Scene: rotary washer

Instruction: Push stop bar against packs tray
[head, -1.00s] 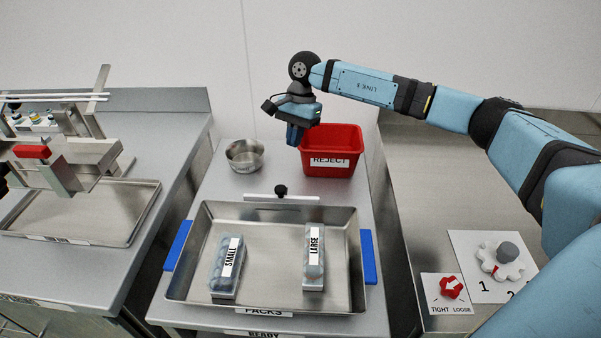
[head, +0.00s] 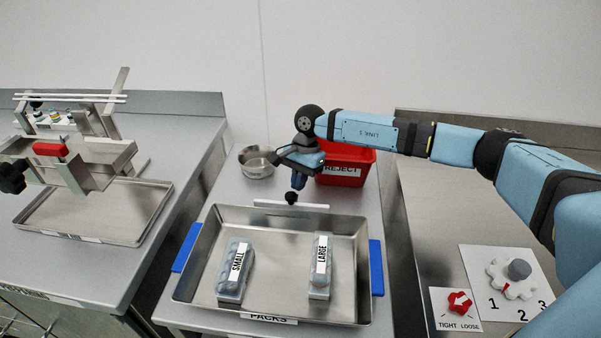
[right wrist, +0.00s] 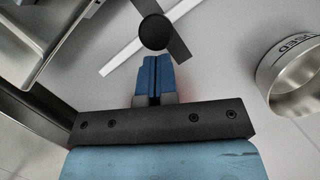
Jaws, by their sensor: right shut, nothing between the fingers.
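The stop bar is a thin white bar (head: 315,207) with a black knob (head: 291,198), lying just behind the rear rim of the packs tray (head: 360,250). In the right wrist view a strip of bench seems to show between the bar (right wrist: 125,59) and a metal edge at upper left. The steel tray holds a SMALL pack (head: 235,270) and a LARGE pack (head: 321,265). My right gripper (head: 298,184) is shut and empty, pointing down at the knob's rear side. In the right wrist view its fingertips (right wrist: 155,62) are close to the knob (right wrist: 155,31); contact is unclear. My left gripper is out of view.
A red REJECT bin (head: 345,167) stands behind my right gripper, partly hidden by the arm. A steel bowl (head: 257,162) is to its left. Blue handles (head: 376,267) flank the tray. A machine (head: 75,155) stands left; dials (head: 459,302) are at right.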

